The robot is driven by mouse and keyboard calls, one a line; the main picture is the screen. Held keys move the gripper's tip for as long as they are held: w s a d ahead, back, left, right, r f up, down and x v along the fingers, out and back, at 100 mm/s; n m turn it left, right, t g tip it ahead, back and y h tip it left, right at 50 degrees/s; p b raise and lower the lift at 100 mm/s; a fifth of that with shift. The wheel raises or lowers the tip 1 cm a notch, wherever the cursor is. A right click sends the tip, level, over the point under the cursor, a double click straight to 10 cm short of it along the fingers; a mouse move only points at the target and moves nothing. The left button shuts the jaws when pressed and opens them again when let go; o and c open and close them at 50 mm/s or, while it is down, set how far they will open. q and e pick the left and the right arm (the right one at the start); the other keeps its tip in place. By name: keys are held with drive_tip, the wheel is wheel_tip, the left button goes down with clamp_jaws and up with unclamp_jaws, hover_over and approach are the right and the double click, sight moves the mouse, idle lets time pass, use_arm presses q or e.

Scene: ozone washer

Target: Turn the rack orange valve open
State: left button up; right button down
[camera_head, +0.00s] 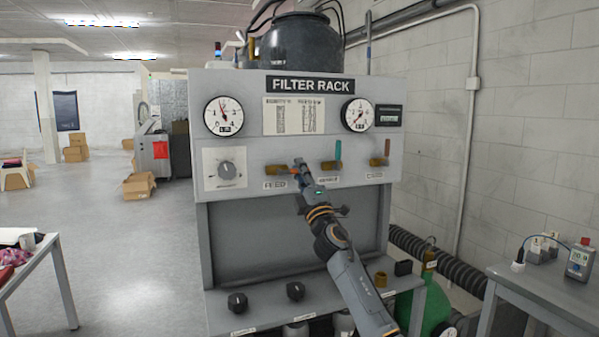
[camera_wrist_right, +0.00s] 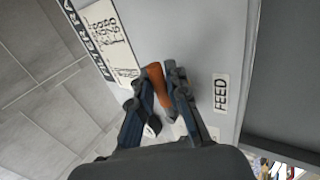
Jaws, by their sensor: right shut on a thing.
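The grey filter rack (camera_head: 235,150) stands ahead with a row of valves across its front panel. The valve above the FEED label (camera_head: 275,184) has a brass body (camera_head: 275,169) and an orange handle. My right gripper (camera_head: 299,168) is at this valve and covers much of the handle in the head view. In the right wrist view, the orange handle (camera_wrist_right: 156,80) lies between the two dark fingers of my right gripper (camera_wrist_right: 155,90), which is shut on it. The FEED label (camera_wrist_right: 221,93) is beside the fingers there. My left gripper is not in view.
To the right on the panel are a valve with an upright teal handle (camera_head: 338,150) and one with an upright brown-orange handle (camera_head: 387,147). Two gauges and a dial (camera_head: 227,169) are nearby. A side table (camera_head: 535,290) stands at the right. Open floor lies at left.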

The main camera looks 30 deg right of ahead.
drive_tip(key=shift+w+f+m+h, duration=0.1)
drive_tip(key=shift+f+m+h, duration=0.3)
drive_tip(key=shift+m, duration=0.1)
drive_tip(key=c, duration=1.3)
unclamp_jaws()
drive_tip(key=shift+r, duration=0.15)
drive_tip(key=v, duration=1.2)
